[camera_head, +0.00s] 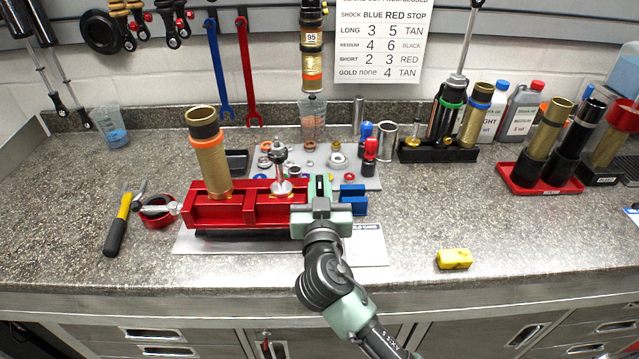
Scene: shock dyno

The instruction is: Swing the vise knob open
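The red vise (225,210) lies on the counter, left of centre. A gold cylinder with an orange band (208,155) stands upright at its left part, and a silver shaft with a round top (280,168) stands at its right part. A silver piece and a red ring (157,207) are at the vise's left end; I cannot tell whether this is the knob. My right gripper (320,187) is at the vise's right end, covering part of it. Whether it touches is unclear. Its fingers do not show well enough to tell open from shut. My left gripper is not in view.
A yellow-handled tool (118,222) lies left of the vise, and a yellow block (454,258) lies to the right. Blue blocks (353,200) sit beside my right gripper. A grey mat (345,178) with small parts lies behind. The counter's right front is mostly clear.

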